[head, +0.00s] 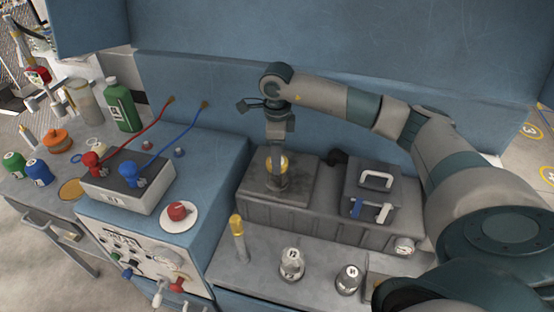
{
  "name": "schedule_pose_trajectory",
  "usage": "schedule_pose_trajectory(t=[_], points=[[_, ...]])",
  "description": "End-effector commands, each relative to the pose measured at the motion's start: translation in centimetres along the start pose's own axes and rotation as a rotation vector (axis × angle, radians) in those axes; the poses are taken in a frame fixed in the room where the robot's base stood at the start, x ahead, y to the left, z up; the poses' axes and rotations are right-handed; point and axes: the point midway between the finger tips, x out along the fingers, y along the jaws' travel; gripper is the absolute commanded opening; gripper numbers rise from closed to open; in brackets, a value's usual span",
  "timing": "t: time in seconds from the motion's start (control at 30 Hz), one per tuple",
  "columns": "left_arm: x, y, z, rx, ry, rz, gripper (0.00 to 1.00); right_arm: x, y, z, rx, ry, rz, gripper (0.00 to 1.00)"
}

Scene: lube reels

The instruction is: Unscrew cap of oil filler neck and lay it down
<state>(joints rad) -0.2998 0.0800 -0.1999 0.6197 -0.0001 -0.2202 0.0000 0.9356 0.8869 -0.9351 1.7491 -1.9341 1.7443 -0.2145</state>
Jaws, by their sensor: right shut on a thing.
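The oil filler neck (278,184) stands upright on top of the grey ribbed housing (255,203) near the middle of the head view. A yellow cap (285,164) shows at the top of the neck, partly hidden by my fingers. My right gripper (276,160) reaches down from above and is shut on the cap. I cannot tell whether the cap is still threaded on the neck. My left gripper is not in view.
A dark box with a light handle (372,190) stands right of the neck. In front are a yellow-topped tube (238,236) and two numbered metal pieces (291,265) (348,280). A blue console (205,180) stands left. Some grey bench top (262,240) is bare.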

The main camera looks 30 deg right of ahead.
Motion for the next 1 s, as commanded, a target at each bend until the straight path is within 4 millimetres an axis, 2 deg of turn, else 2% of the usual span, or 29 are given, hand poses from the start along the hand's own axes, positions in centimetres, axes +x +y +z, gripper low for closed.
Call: schedule_pose_trajectory(t=[0.1, 0.33, 0.77, 1.0], points=[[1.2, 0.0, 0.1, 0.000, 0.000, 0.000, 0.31, 0.3, -0.1, 0.0, -0.082, -0.001, -0.002, 0.26], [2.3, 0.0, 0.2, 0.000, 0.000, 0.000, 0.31, 0.2, 0.0, 0.0, -0.222, -0.001, -0.001, 0.26], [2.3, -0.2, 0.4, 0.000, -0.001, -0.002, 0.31, 0.1, 0.0, 0.0, -0.251, 0.001, 0.001, 0.26], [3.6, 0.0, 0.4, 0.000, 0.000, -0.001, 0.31, 0.3, 0.0, 0.0, -0.352, 0.001, -0.001, 0.26]])
